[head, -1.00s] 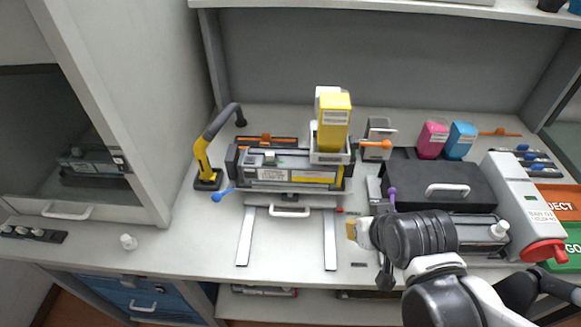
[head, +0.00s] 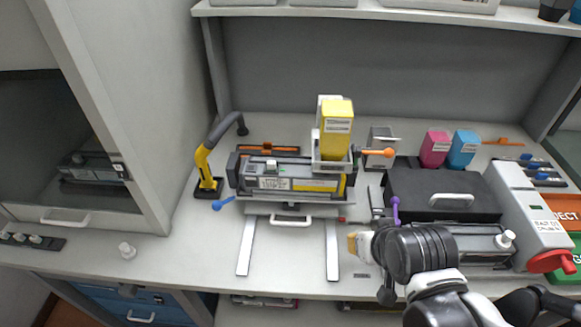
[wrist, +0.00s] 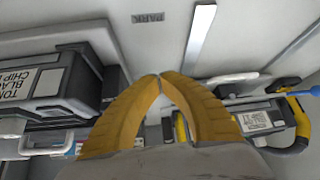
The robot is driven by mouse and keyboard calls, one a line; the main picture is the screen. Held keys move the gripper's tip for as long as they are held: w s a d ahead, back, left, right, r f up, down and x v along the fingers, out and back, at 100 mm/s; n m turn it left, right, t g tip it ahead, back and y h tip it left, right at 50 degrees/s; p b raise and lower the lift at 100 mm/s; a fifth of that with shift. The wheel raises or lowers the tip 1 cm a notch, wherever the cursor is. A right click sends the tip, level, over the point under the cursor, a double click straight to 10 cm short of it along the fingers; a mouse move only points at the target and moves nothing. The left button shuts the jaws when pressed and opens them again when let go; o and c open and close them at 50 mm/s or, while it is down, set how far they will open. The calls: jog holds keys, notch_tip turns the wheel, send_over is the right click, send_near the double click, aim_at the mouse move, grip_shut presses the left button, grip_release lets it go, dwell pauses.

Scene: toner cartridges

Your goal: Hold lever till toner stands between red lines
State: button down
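A yellow toner bottle (head: 337,125) stands upright in a holder on the grey cartridge machine (head: 275,180). An orange-tipped lever (head: 378,152) sticks out right beside the bottle. A blue-tipped lever (head: 223,203) sticks out at the machine's left end; it also shows in the wrist view (wrist: 292,94). A purple-tipped lever (head: 396,207) stands to the right, by the black box. My gripper (head: 353,243) is in front and right of the machine, apart from all levers. Its tan fingertips (wrist: 160,76) meet with nothing between them. I cannot make out red lines or the toner level.
Two pale rails (head: 332,250) run forward from the machine. The black box (head: 440,190) with a handle stands right, before magenta (head: 434,149) and cyan (head: 462,149) bottles. A yellow-and-black curved arm (head: 206,165) stands left.

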jog(key=shift+f+b, duration=1.7)
jog(key=shift+f, duration=0.55)
dwell(0.7)
notch_tip(320, 180, up, 8)
jog(key=p, duration=0.8)
notch_tip(320, 180, up, 11)
dwell(0.3)
jog(key=shift+r, duration=0.15)
dwell(0.4)
